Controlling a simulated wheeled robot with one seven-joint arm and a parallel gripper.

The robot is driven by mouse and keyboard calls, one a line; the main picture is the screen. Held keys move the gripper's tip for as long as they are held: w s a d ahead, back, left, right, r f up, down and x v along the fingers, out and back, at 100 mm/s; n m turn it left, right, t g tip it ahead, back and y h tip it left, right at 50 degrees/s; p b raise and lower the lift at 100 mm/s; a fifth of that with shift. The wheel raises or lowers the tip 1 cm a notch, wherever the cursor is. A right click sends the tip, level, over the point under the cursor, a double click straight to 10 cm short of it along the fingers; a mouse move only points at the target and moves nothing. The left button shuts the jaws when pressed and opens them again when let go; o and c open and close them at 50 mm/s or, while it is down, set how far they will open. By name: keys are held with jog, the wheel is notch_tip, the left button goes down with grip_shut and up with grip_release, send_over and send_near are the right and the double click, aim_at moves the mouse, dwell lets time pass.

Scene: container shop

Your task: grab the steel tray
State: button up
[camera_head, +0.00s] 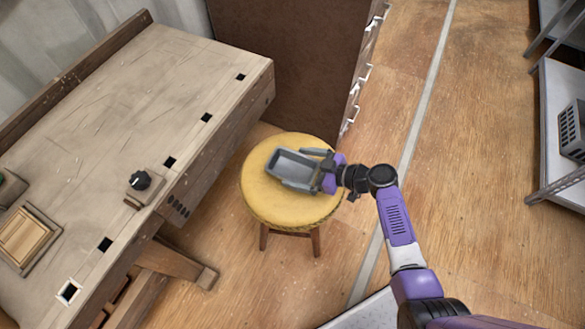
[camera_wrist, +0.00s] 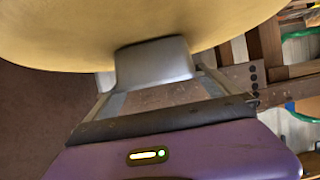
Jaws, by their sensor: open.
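The steel tray (camera_head: 287,160) is a small grey rectangular tray with raised walls. It lies on the round yellow seat of a wooden stool (camera_head: 262,199). My gripper (camera_head: 296,169) is at the tray's right end, with one finger along each long side. The fingers are open. In the wrist view, the tray's near end (camera_wrist: 153,64) shows between the two spread fingers of my gripper (camera_wrist: 156,78), below the yellow seat (camera_wrist: 110,25). Whether the fingers touch the tray walls cannot be told.
A wooden workbench (camera_head: 135,95) stands left of the stool, with a black knob-like object (camera_head: 139,181) on it. A brown cabinet (camera_head: 285,50) with handles stands behind the stool. A metal shelf (camera_head: 557,140) is at the far right. The wooden floor (camera_head: 440,190) between is clear.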

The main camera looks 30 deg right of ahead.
aim_at(284, 163)
jog(key=shift+x, duration=1.35)
jog(key=c, duration=1.6)
